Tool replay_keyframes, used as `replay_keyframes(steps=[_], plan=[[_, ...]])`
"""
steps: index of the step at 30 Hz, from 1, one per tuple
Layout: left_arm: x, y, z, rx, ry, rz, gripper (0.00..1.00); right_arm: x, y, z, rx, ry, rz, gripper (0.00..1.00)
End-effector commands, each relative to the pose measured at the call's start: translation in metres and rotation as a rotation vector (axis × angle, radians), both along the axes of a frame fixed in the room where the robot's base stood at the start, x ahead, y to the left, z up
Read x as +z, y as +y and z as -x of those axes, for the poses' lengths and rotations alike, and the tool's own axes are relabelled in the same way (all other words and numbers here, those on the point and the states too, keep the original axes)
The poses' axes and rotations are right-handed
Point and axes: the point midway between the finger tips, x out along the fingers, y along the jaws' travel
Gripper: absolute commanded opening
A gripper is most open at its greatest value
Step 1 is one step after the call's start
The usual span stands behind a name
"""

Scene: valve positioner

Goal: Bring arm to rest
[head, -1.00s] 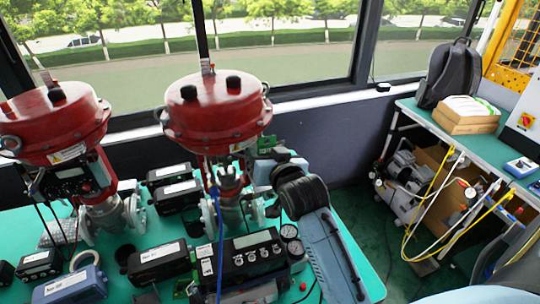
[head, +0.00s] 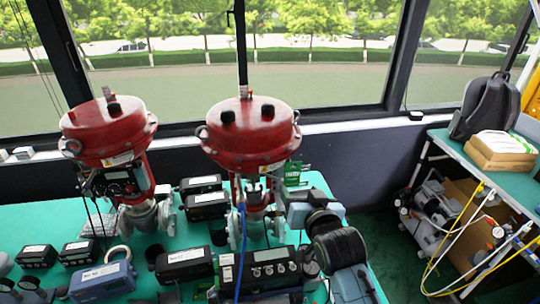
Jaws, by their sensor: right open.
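My right arm (head: 336,248), blue-grey with a black ribbed joint, reaches in from the bottom right over the green table. My right gripper (head: 287,194) is open beside the right-hand control valve, under its red actuator (head: 250,133). Its fingertips are small and partly hidden against the valve body, and I see nothing held. A green circuit board (head: 293,173) shows just above and behind the gripper; I cannot tell whether they touch. My left gripper is not in view.
A second red valve (head: 108,132) stands to the left. Several black positioner boxes, such as one in front (head: 186,264), and a blue box (head: 101,280) cover the green table (head: 50,217). Floor between is clear.

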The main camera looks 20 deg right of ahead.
Motion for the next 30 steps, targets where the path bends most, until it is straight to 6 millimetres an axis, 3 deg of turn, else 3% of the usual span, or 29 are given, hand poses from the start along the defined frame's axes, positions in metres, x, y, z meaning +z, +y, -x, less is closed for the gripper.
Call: replay_keyframes(steps=[5,8,15,21,27,30], plan=[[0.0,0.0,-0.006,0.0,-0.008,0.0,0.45,-0.006,0.0,0.005,0.005,0.024,0.007,0.64],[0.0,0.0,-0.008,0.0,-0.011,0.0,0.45,-0.026,0.003,0.024,0.03,0.125,0.029,0.64],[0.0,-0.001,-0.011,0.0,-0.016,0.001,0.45,-0.095,0.019,0.123,0.179,0.558,0.121,0.64],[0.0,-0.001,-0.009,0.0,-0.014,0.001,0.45,-0.122,0.029,0.196,0.3,0.82,0.172,0.64],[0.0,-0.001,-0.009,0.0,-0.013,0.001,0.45,-0.134,0.036,0.263,0.418,1.039,0.215,0.64],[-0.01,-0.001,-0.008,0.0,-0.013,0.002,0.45,-0.166,0.036,0.257,0.42,1.054,0.214,0.64]])
